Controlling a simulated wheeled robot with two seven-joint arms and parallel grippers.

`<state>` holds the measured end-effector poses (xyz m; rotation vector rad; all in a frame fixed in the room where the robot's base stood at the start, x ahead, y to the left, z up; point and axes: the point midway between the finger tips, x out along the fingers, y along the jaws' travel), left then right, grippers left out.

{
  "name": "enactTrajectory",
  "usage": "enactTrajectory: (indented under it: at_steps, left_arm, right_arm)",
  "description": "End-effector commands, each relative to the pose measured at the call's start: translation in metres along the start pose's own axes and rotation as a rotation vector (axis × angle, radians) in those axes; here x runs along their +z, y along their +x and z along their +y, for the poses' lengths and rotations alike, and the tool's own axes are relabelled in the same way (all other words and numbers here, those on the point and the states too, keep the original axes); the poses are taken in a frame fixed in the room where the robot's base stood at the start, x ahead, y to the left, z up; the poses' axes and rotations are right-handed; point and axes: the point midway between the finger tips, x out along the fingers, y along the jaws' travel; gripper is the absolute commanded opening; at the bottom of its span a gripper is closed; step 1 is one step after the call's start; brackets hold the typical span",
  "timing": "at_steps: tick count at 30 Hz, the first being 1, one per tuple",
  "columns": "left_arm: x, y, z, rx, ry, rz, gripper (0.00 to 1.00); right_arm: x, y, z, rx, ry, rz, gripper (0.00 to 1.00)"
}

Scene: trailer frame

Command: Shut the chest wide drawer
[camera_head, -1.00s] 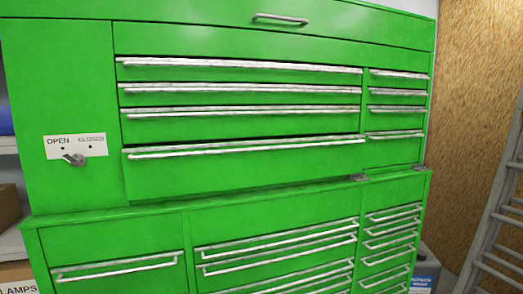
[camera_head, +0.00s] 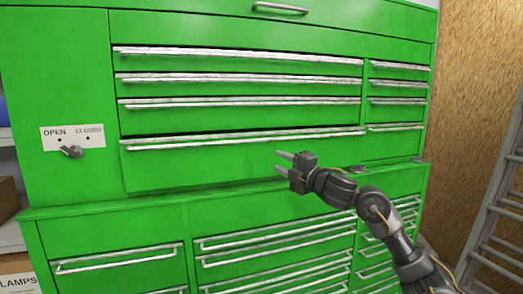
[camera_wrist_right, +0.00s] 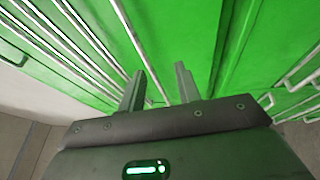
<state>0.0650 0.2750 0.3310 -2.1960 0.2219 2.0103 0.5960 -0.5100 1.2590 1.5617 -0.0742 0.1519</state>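The green chest (camera_head: 62,90) fills the upper part of the head view. Its lowest wide drawer (camera_head: 200,172) has a long silver handle (camera_head: 240,138) and seems to stand slightly proud of the front, with a thin dark line along its top edge. Other wide drawers (camera_head: 240,90) above it look flush. My right gripper (camera_head: 279,162) is in front of this lowest drawer's face, below the handle, fingers parted and empty. I cannot tell whether it touches. The right wrist view shows both fingers (camera_wrist_right: 160,70) apart with nothing between them. My left gripper is out of view.
A lower green cabinet (camera_head: 110,235) with several silver-handled drawers stands under the chest. Narrow drawers (camera_head: 398,85) are on the right. A knob (camera_head: 71,152) sits by an OPEN/CLOSED label. A ladder (camera_head: 500,190) is at right, shelf boxes (camera_head: 8,200) at left.

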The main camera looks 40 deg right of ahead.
Motion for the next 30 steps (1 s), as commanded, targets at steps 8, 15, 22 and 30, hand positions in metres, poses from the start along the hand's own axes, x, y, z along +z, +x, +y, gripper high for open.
enactTrajectory:
  at_steps: [8,15,22,30]
  left_arm:
    - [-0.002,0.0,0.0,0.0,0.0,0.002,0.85]
    - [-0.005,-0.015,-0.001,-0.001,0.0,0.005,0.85]
    - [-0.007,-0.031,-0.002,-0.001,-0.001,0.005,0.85]
    - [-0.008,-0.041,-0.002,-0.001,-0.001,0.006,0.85]
  right_arm:
    - [-0.002,-0.008,0.033,0.041,-0.069,0.013,0.33]
    - [-0.002,0.02,0.038,0.042,-0.06,0.013,0.33]
    - [-0.002,0.064,0.038,0.041,-0.059,0.012,0.33]
    - [-0.003,0.096,0.037,0.039,-0.063,0.012,0.33]
